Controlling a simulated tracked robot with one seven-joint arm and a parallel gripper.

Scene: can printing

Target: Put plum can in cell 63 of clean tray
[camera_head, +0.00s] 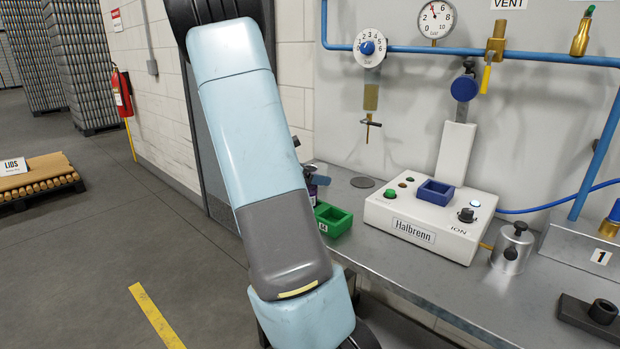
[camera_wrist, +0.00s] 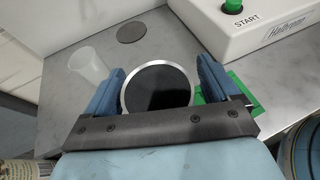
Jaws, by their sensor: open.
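In the wrist view my gripper (camera_wrist: 160,72) is open, with one blue finger on each side of an open can (camera_wrist: 126,88) seen from above. I see no cell 63.
The white Halbrenn machine (camera_head: 430,222) with a blue holder (camera_head: 436,192) stands right of the green tray. A small metal pot (camera_head: 511,250) is beside it. A translucent cup (camera_wrist: 88,64) stands left of the can. The bench front (camera_head: 400,270) is clear.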

